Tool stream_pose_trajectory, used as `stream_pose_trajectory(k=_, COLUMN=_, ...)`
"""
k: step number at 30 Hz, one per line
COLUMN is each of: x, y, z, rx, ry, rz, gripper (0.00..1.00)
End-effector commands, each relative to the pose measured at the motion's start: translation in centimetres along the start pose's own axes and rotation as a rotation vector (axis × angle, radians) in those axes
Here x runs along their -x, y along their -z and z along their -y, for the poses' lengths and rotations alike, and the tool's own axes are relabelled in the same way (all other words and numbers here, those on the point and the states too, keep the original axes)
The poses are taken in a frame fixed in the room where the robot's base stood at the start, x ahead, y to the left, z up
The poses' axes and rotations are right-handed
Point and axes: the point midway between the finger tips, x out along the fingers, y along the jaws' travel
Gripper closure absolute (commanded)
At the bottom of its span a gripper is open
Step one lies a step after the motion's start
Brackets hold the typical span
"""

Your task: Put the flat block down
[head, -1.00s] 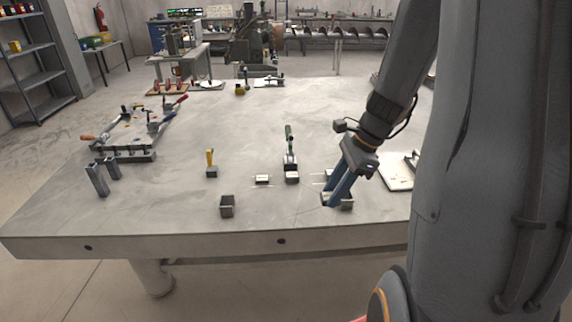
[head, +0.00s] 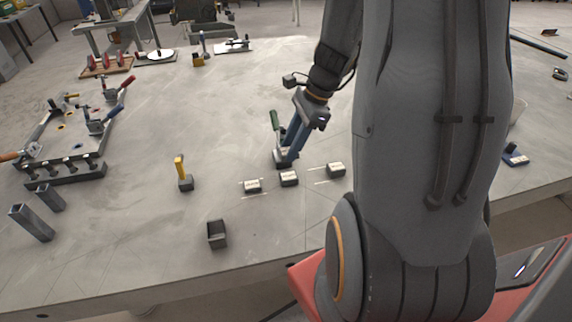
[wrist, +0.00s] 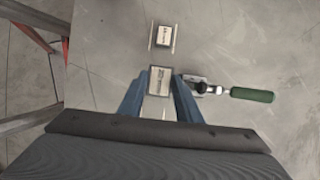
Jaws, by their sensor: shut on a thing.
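A left block (head: 252,187) and a right block (head: 336,170) sit between marked lines. A clamp fixture (head: 68,150) fills the far left.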

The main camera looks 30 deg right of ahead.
Motion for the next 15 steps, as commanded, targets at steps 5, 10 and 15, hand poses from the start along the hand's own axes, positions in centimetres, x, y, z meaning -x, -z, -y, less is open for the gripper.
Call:
stream_pose_trajectory(k=5, x=-2.5, y=1.1, z=-0.1, rx=-0.003, ry=-0.003, rz=0.001, gripper=1.0)
stream_pose_trajectory(k=10, x=-3.6, y=1.5, z=0.0, rx=0.0, ry=-0.002, rz=0.0, gripper=1.0)
stream_pose_trajectory(k=15, x=-5.7, y=2.3, z=-0.1, rx=-0.002, ry=-0.004, rz=0.001, gripper=1.0)
